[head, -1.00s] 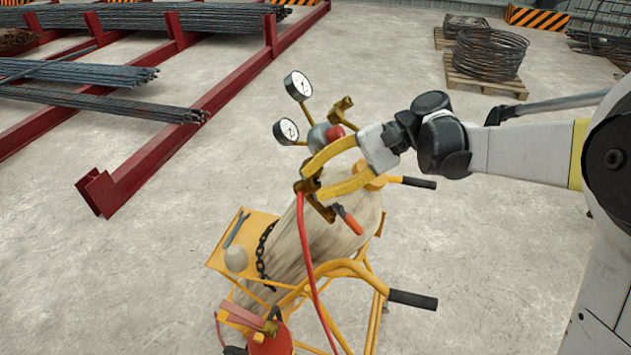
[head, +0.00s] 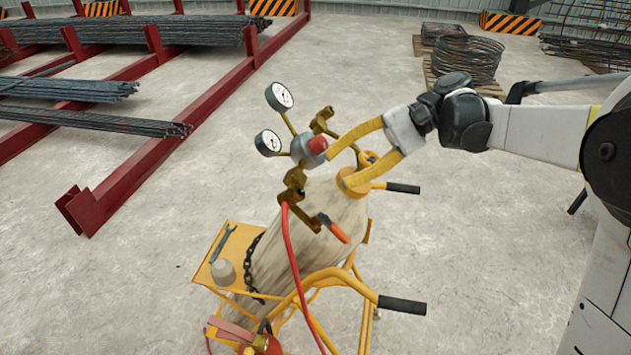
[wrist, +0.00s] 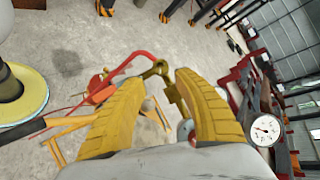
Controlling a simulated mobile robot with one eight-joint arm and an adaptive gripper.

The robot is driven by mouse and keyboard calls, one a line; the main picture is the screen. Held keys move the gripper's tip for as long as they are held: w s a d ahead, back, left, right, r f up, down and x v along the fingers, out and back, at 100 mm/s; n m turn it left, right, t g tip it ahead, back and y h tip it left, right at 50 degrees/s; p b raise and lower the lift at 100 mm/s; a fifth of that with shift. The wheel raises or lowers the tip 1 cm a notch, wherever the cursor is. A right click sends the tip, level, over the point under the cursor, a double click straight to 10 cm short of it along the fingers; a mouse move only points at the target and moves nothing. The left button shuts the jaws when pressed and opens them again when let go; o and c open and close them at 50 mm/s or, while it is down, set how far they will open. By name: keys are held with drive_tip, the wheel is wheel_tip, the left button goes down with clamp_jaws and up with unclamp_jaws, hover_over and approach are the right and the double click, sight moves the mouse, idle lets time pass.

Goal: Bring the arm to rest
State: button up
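My gripper (head: 338,170), with two yellow fingers, is spread open above the gas cylinder (head: 300,240). In the wrist view, the fingers (wrist: 160,82) are wide apart and nothing is clasped between them. Brass fittings (wrist: 160,68) show beyond the tips, apparently clear of them. The regulator with a red cap (head: 316,146) and two round gauges (head: 268,142) sits left of the fingers. My arm reaches in from the right, bent at the dark wrist joint.
The cylinder stands tilted in a yellow cart (head: 228,245) with black-gripped handles (head: 402,305). A red hose (head: 292,255) hangs from the fittings. A fire extinguisher (head: 262,343) is at the front. A red rebar rack (head: 120,190) stands left. The floor right of the cart is clear.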

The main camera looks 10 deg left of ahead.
drive_tip(key=v, duration=0.2)
drive_tip(key=shift+w+d+r, duration=0.1)
drive_tip(key=shift+d+r, duration=0.05)
drive_tip(key=shift+d, duration=0.1)
drive_tip(key=s+d+f+n+t+h+b, duration=0.1)
drive_tip(key=s+d+f+t+h+b, duration=0.4)
drive_tip(key=s+d+f, duration=0.3)
drive_tip(key=s+d+f+n+t+h+b, duration=0.1)
drive_tip(key=s+d+f+t+h+b, duration=0.5)
drive_tip(key=d+f, duration=0.5)
wheel_tip(320, 180, down, 3)
drive_tip(key=shift+s+d+t+b, duration=0.25)
drive_tip(key=shift+s+t+b, duration=0.55)
drive_tip(key=shift+s, duration=0.2)
